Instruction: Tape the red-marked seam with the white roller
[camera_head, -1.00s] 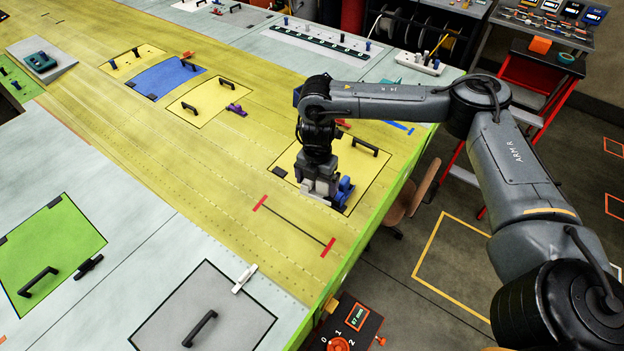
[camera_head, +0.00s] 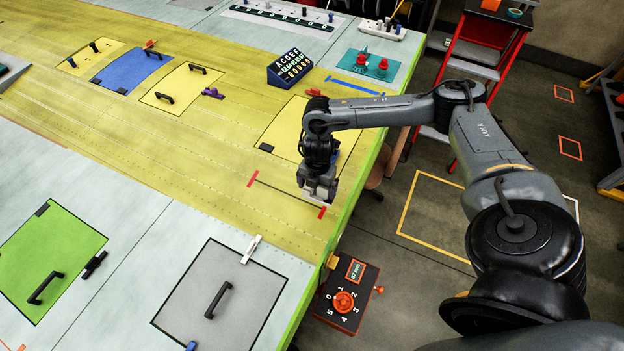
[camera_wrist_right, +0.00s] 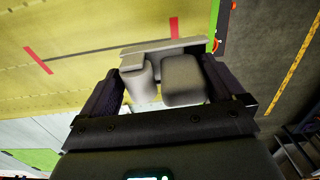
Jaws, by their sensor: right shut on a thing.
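The seam (camera_head: 285,194) is a thin dark line on the yellow wing skin, with a red mark (camera_head: 252,179) at its left end and another red mark (camera_head: 322,212) at its right end. Both marks also show in the right wrist view, at the left (camera_wrist_right: 38,61) and the top (camera_wrist_right: 174,27). Whether the roller touches the skin cannot be told. My left gripper is not in view.
A yellow panel (camera_head: 285,128) lies behind my right gripper. A grey panel (camera_head: 235,290) with a black handle and a white clip (camera_head: 251,249) lie in front. A red-knobbed dial box (camera_head: 345,298) is by the green table edge (camera_head: 350,215).

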